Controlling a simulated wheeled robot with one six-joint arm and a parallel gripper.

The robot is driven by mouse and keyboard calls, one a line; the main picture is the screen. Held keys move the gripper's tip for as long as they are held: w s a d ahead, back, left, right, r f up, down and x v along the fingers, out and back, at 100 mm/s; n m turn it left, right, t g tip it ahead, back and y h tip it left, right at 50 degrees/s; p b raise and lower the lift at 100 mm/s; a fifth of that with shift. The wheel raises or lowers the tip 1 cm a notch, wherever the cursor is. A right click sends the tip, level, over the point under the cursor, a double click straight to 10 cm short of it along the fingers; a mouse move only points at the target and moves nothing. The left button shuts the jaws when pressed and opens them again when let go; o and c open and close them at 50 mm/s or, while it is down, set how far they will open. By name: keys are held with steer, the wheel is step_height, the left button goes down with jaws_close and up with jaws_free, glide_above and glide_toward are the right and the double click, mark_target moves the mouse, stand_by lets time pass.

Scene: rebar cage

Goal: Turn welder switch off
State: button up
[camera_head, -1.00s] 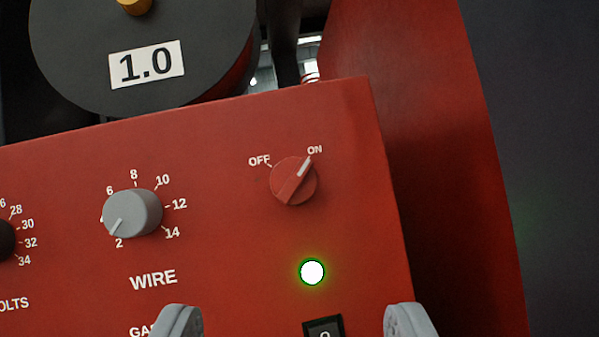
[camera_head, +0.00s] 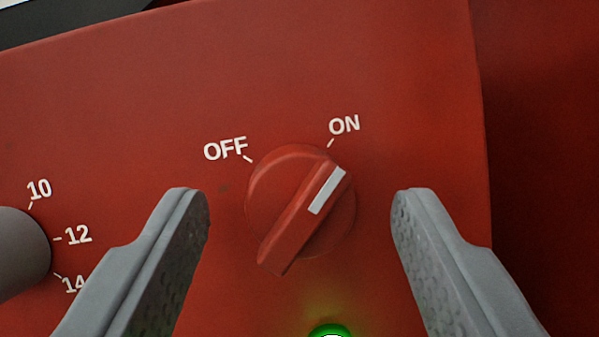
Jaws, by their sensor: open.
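The welder switch (camera_head: 300,208) is a red rotary knob with a raised bar and a white mark on the red front panel (camera_head: 150,110). Its white mark points up and right, toward the ON label (camera_head: 344,125). The OFF label (camera_head: 226,149) is at its upper left. My gripper (camera_head: 300,205) is open, with one grey finger to the left of the knob and one to the right. Both fingertips appear apart from the knob, with clear gaps. Their exact depth from the panel is hard to tell.
A green lit lamp (camera_head: 331,330) shows below the switch at the bottom edge. A grey wire dial (camera_head: 18,255) sits at the left edge. The panel's right edge is near the right finger.

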steer(key=shift+w+r, duration=0.15)
steer(key=shift+w, duration=0.3)
steer(key=shift+c, duration=0.3)
steer(key=c, duration=0.9)
steer(key=shift+c, duration=0.2)
steer(key=shift+d+n, duration=0.1)
steer(key=shift+n, duration=0.3)
steer(key=n+y, duration=0.2)
steer(key=n, duration=0.2)
steer(key=n+y, duration=0.2)
steer(key=n, duration=0.2)
steer(key=shift+d+y, duration=0.15)
steer(key=shift+y, duration=0.25)
steer(key=n+y, duration=0.2)
steer(key=n, duration=0.2)
steer(key=n+g+y, duration=0.1)
steer(key=n+y, duration=0.1)
steer(key=n, duration=0.2)
steer(key=shift+d+g, duration=0.15)
steer(key=shift+g, duration=0.15)
steer(key=shift+n, duration=0.5)
